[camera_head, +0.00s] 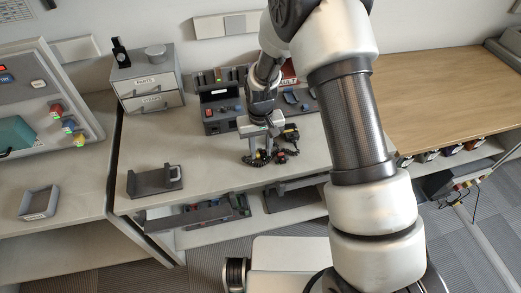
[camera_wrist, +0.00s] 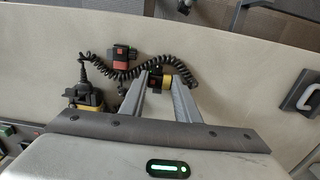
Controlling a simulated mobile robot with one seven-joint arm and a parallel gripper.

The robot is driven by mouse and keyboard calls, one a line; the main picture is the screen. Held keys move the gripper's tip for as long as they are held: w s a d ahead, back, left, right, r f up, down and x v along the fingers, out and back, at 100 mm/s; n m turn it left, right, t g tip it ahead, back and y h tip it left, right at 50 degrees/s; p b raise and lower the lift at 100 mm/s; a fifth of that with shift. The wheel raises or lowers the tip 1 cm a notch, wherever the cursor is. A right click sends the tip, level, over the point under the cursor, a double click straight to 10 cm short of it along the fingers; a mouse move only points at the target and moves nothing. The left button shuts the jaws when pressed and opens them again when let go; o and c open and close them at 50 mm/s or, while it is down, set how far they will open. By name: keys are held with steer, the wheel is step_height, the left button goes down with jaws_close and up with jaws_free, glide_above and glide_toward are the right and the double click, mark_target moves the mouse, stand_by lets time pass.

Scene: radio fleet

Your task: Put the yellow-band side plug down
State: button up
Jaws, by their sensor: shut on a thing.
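My gripper (camera_wrist: 160,82) is shut on the yellow-band side plug (camera_wrist: 158,75), a small black plug with a yellow band and a red mark, between the fingertips in the wrist view. A black coiled cable (camera_wrist: 125,74) runs from near the plug leftward to a black connector on a yellow-and-black device (camera_wrist: 86,97). A black plug with a red-orange part (camera_wrist: 122,58) lies beside the cable. In the head view my gripper (camera_head: 262,148) is low over the middle bench, and the held plug is too small to make out. I cannot tell whether it touches the bench.
A grey dock (camera_head: 222,108) with coloured parts stands behind my gripper. A dark tray with a handle (camera_head: 154,182) is at the bench's front left. A two-drawer box (camera_head: 148,82) stands at the back left. The bench between tray and gripper is clear.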

steer(key=shift+f, duration=0.35)
steer(key=shift+f, duration=0.1)
steer(key=shift+f, duration=0.15)
steer(key=o, duration=0.9)
steer(key=shift+o, duration=0.2)
steer(key=shift+r, duration=0.2)
